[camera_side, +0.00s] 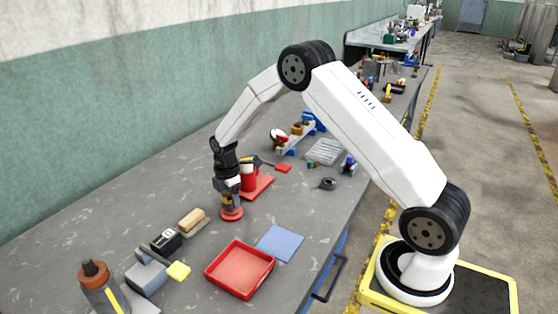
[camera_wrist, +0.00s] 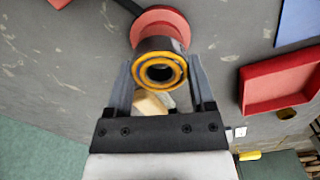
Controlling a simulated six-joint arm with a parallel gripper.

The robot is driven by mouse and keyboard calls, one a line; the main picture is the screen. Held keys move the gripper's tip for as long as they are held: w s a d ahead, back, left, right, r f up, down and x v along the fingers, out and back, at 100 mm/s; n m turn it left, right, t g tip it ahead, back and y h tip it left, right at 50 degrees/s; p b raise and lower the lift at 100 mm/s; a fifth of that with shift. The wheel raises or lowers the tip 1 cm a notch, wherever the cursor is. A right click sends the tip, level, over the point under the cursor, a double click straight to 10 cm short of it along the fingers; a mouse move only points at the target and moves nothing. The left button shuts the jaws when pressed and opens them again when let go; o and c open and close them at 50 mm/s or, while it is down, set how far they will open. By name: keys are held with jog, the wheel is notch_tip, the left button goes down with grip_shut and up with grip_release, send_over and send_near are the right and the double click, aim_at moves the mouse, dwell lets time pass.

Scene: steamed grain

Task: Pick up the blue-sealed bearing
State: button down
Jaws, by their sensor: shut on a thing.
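My gripper (camera_side: 230,188) points down at the table, left of the picture's middle in the side view. In the wrist view my gripper (camera_wrist: 161,72) has its fingers on both sides of a dark, round bearing-like part (camera_wrist: 160,89) with a yellow-orange ring and a central hole; it is shut on this part. Under the part is a round red base (camera_wrist: 148,20), also seen in the side view (camera_side: 231,214). I cannot tell whether the part touches the base.
A red tray (camera_side: 240,291) and a blue mat (camera_side: 279,243) lie in front. A brush-like block (camera_side: 191,222) and a black box (camera_side: 166,241) stand left. A red stand with a red cylinder (camera_side: 249,178) is close behind the gripper. A dark ring (camera_side: 328,184) lies right.

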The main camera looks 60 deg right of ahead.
jog(key=s+a+r, duration=0.2)
jog(key=s+r, duration=0.8)
jog(key=s, duration=0.3)
jog(key=shift+s+a+r, duration=0.15)
jog(key=shift+s+r, duration=0.25)
dwell(0.4)
